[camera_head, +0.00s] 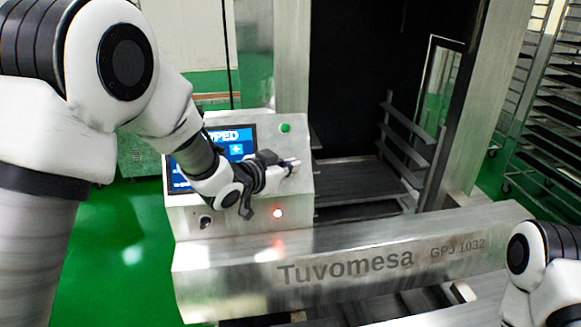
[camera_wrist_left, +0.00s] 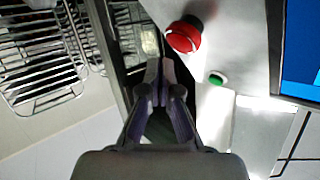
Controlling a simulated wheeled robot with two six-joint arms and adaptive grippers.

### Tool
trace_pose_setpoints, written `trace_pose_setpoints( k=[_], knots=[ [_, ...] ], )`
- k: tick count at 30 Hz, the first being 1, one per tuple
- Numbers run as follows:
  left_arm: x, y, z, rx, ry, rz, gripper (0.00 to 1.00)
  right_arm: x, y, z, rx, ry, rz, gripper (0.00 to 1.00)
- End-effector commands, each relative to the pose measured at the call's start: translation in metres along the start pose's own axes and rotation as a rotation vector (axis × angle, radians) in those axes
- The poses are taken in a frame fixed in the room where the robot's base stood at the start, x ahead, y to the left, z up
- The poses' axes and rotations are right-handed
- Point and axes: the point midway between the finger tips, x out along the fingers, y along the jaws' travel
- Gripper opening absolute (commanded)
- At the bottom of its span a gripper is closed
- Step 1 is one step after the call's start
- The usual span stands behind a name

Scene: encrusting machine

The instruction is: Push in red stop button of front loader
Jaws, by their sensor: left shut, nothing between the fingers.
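The red stop button (camera_wrist_left: 184,35) is a round mushroom knob on the grey control panel. In the wrist view it lies just beyond and right of the fingertips of my left gripper (camera_wrist_left: 160,68). The fingers are together with nothing between them; I see no clear contact with the button. In the head view my left gripper (camera_head: 291,167) is at the right part of the panel (camera_head: 300,200), below the green button (camera_head: 285,128). I cannot make out the red button there; the gripper seems to cover it. My right gripper is out of view.
A blue screen (camera_head: 240,148) is left of the gripper, partly behind my left arm. The Tuvomesa beam (camera_head: 350,262) crosses in front. Tray racks (camera_head: 555,120) stand at the right.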

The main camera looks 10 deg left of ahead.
Motion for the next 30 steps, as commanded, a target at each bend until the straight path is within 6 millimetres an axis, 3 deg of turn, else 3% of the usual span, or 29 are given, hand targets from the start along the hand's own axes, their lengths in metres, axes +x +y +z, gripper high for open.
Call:
trace_pose_setpoints(
  k=[18, 30],
  knots=[
    [-0.034, 0.025, -0.026, 0.001, -0.001, 0.000, 0.00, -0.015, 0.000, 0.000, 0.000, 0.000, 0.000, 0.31],
    [-0.035, 0.025, -0.025, 0.000, 0.000, 0.000, 0.00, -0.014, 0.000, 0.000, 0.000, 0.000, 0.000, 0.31]
  ],
)
